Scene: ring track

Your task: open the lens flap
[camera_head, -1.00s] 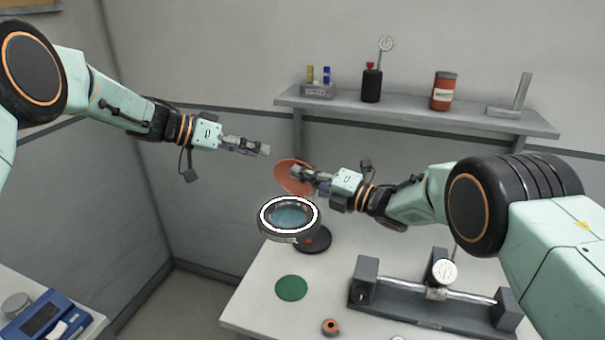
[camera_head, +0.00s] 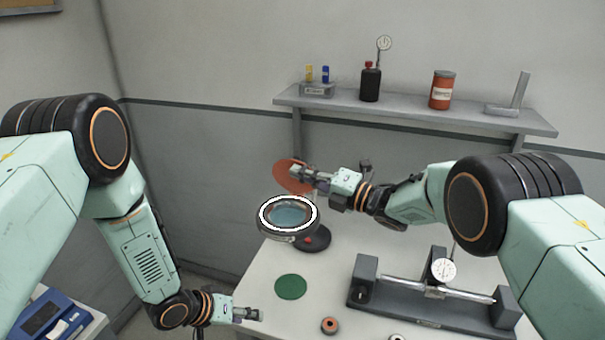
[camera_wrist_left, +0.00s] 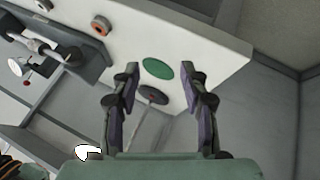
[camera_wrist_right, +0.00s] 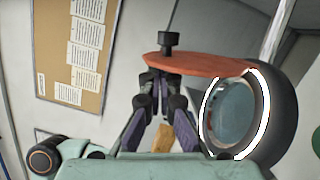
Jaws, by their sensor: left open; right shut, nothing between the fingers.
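The lens flap is an orange-red disc (camera_head: 290,177) standing tilted up behind the ring-lit magnifier lens (camera_head: 289,214), whose glass is uncovered. In the right wrist view the flap (camera_wrist_right: 200,64) shows nearly edge-on with a dark knob on it, and the lens (camera_wrist_right: 232,112) is beside it. My right gripper (camera_head: 297,172) is shut at the flap's near face; its fingertips (camera_wrist_right: 168,75) are close under the disc, and I cannot tell if they touch. My left gripper (camera_head: 258,314) is open and empty, low near the bench's left front; its fingers show apart in the left wrist view (camera_wrist_left: 158,80).
The bench (camera_head: 262,275) carries a green disc (camera_head: 290,287), an orange ring (camera_head: 329,325) and a dial gauge stand (camera_head: 432,300). A shelf (camera_head: 410,112) with bottles spans the back wall. A blue device (camera_head: 50,318) is at lower left.

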